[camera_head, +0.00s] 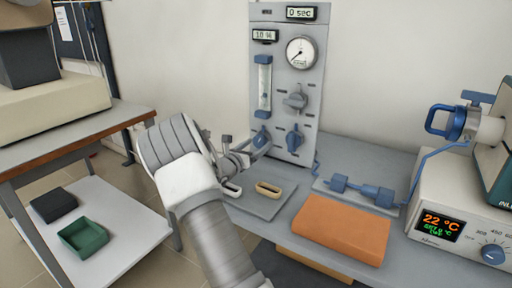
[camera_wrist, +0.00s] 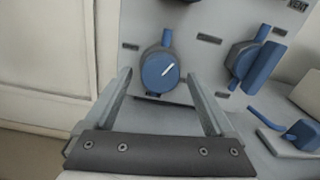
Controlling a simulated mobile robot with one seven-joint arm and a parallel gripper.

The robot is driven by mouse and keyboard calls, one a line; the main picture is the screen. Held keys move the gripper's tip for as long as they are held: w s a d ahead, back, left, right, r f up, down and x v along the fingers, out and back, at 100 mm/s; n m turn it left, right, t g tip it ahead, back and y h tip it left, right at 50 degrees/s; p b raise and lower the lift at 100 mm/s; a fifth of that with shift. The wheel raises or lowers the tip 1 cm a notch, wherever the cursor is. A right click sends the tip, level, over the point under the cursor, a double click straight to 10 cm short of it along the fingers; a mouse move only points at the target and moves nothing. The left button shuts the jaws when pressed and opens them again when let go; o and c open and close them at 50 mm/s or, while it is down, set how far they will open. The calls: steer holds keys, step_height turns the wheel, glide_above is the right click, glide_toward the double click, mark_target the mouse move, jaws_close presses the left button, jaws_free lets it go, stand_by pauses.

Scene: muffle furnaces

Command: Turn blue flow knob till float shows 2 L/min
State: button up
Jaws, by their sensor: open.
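The grey gas panel (camera_head: 325,75) stands upright against the wall. It carries a clear flow tube (camera_head: 264,88) with blue ends; its float and scale are too small to read. Below the tube is a round blue knob (camera_head: 262,137), also in the wrist view (camera_wrist: 160,72), with a white pointer mark slanting up to the right. A second blue knob (camera_head: 294,139) with a bar handle is to its right, also seen in the wrist view (camera_wrist: 245,63). My gripper (camera_wrist: 158,76) is open, its fingers on either side of the round knob; contact cannot be told.
A grey knob (camera_head: 296,100) and a dial gauge (camera_head: 300,53) are higher on the panel. An orange block (camera_head: 340,228) and a tan oval ring (camera_head: 268,189) lie on the bench below. Blue tubing and fittings (camera_head: 362,191) run right, beside the furnace controller (camera_head: 465,205).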

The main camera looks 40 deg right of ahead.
steer(key=c, duration=1.4)
steer(key=shift+r+n+p, duration=0.15)
steer(key=shift+n+p, duration=0.35)
steer(key=shift+p, duration=0.5)
steer(key=shift+f, duration=0.2)
steer(key=o, duration=1.4)
steer(key=p+v, duration=0.4)
steer(key=v, duration=1.3)
steer(key=shift+s+a, duration=0.1)
steer(key=shift+a, duration=0.15)
